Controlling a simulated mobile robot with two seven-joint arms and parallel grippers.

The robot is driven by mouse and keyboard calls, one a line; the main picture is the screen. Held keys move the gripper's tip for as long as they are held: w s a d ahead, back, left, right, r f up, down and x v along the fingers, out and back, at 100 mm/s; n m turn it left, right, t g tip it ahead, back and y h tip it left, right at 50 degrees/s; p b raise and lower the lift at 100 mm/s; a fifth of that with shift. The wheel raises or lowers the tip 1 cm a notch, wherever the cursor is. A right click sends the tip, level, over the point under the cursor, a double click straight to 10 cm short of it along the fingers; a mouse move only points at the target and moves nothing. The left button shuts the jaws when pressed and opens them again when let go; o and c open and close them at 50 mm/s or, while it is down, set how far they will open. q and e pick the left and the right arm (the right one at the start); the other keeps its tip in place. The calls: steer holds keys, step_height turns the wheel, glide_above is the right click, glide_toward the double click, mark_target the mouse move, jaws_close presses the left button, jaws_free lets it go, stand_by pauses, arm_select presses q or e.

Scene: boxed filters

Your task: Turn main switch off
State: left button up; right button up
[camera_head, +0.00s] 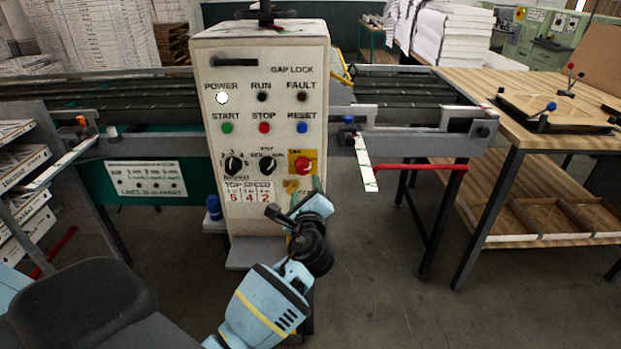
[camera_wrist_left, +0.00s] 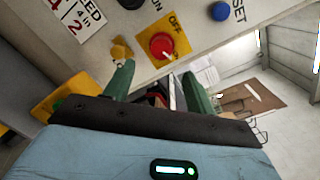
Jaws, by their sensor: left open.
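The main switch is a red rotary knob (camera_head: 303,166) on a yellow plate, low on the right of the white control cabinet (camera_head: 265,60). In the left wrist view the red knob (camera_wrist_left: 162,46) lies just beyond the fingertips, with "OFF" printed on the plate. My left gripper (camera_head: 305,192) is just below the knob in the head view. In the wrist view its two green fingers (camera_wrist_left: 157,76) are apart, with nothing held; they look short of the knob, though contact is hard to judge. My right gripper is not in view.
The white POWER lamp (camera_head: 222,98) looks lit. Push buttons and black selector knobs (camera_head: 233,164) are beside the switch. A small yellow part (camera_wrist_left: 121,49) sits beside the plate. A roller conveyor (camera_head: 400,90) runs behind; a wooden table (camera_head: 470,85) stands right.

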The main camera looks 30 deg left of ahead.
mark_target(303, 170)
arm_select(q)
steer(key=shift+x, duration=4.1)
steer(key=shift+r, duration=0.2)
steer(key=shift+c, duration=0.2)
steer(key=c, duration=0.9)
